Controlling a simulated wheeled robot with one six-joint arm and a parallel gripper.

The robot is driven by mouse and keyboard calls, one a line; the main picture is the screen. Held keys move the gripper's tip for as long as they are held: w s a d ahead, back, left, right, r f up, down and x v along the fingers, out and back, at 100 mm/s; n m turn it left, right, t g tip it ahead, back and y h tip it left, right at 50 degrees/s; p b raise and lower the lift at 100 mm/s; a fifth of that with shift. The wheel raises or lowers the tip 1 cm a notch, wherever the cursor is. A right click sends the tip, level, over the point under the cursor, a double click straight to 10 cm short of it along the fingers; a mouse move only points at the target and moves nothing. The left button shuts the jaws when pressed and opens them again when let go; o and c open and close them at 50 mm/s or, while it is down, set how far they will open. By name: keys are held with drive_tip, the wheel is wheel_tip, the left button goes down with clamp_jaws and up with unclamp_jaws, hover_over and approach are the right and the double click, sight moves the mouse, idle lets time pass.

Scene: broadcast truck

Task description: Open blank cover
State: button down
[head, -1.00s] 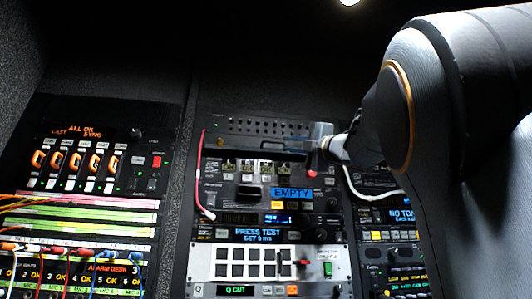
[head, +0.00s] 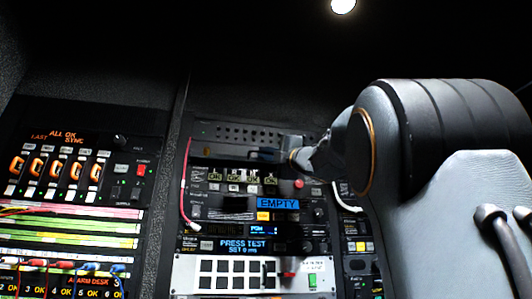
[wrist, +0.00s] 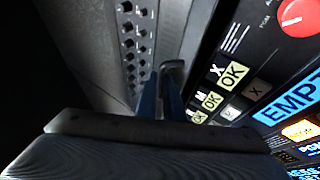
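In the wrist view, my gripper's two blue fingers (wrist: 161,92) are close together around a small grey, rounded handle (wrist: 174,66). The exact contact is partly hidden by the fingers. Whether the cover stands away from the rack is hard to see.
A red cable (head: 187,175) hangs at the left and a white cable (head: 346,200) at the right. Another rack (head: 80,160) stands at left.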

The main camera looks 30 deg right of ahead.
drive_tip(key=shift+s+a+r, duration=0.1)
drive_tip(key=shift+r, duration=0.1)
drive_tip(key=r+m+g, duration=0.1)
drive_tip(key=g, duration=0.1)
drive_tip(key=r+m+g+h, duration=0.1)
drive_tip(key=m+g, duration=0.1)
drive_tip(key=shift+w+r+g, duration=0.2)
drive_tip(key=shift+g, duration=0.1)
idle(0.5)
drive_tip(key=shift+h, duration=0.4)
drive_tip(key=c, duration=2.2)
unclamp_jaws()
drive_tip(key=shift+f, duration=0.1)
